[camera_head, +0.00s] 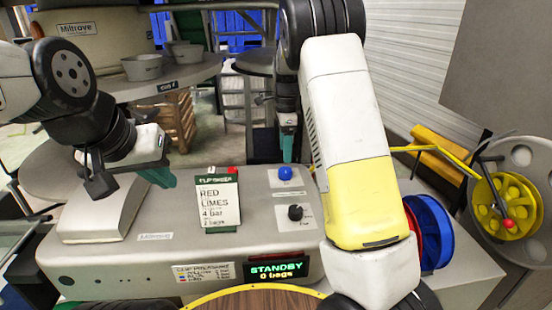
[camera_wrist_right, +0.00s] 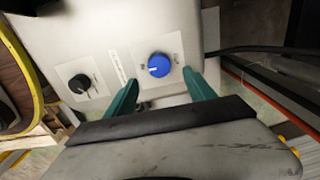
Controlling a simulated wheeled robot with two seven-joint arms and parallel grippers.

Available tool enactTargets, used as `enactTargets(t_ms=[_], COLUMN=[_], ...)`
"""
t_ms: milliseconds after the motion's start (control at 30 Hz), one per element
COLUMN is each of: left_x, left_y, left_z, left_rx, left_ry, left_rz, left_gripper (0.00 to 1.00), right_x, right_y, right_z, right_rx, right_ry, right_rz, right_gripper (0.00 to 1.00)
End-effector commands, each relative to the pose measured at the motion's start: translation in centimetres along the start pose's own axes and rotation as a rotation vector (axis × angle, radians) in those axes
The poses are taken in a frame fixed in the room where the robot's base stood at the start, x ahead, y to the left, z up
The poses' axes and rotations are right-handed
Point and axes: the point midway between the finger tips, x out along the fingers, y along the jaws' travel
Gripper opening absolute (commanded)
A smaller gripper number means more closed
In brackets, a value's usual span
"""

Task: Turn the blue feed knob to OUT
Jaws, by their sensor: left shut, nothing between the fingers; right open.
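The blue feed knob (camera_head: 285,173) sits on a white label plate on top of the grey machine (camera_head: 250,212). In the right wrist view the blue knob (camera_wrist_right: 159,65) shows a pale pointer line. My right gripper (camera_wrist_right: 160,92) is open, its two green fingers on either side of the knob's line and apart from it. In the head view the right gripper (camera_head: 287,150) is just behind the knob, partly hidden by my own arm. My left gripper (camera_head: 150,180) is shut and empty above the machine's left part.
A black knob (camera_head: 295,212) sits nearer on the machine top. An order card (camera_head: 217,198) stands left of the knobs. A display (camera_head: 277,270) reads STANDBY, 0 bags. Red and blue spools (camera_head: 430,230) stand right, and a yellow reel (camera_head: 507,205) farther right.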

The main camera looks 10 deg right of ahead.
Motion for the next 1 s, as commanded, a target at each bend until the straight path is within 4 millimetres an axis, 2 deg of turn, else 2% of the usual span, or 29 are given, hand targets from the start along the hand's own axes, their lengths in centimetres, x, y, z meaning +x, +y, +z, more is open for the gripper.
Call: enactTargets(t_ms=[300,433,600,833,867,1000], left_x=[0.0,0.0,0.0,0.0,0.0,0.0], left_y=[0.0,0.0,0.0,0.0,0.0,0.0], left_z=[0.0,0.0,0.0,0.0,0.0,0.0], left_rx=[0.0,0.0,0.0,0.0,0.0,0.0], left_ry=[0.0,0.0,0.0,0.0,0.0,0.0], left_rz=[0.0,0.0,0.0,0.0,0.0,0.0], left_gripper=[0.0,0.0,0.0,0.0,0.0,0.0], right_x=[4.9,6.5,7.4,7.5,7.5,7.4], right_y=[0.1,0.1,0.1,0.1,0.1,0.1], right_z=[-0.1,0.0,0.0,0.0,0.0,0.0], right_rx=[0.001,-0.001,-0.001,-0.001,-0.001,-0.001], right_ry=[0.0,0.0,-0.001,-0.001,-0.001,-0.001], right_rz=[0.005,0.003,0.002,0.0,0.0,0.0], right_gripper=[0.63,0.63,0.63,0.63,0.6,0.32])
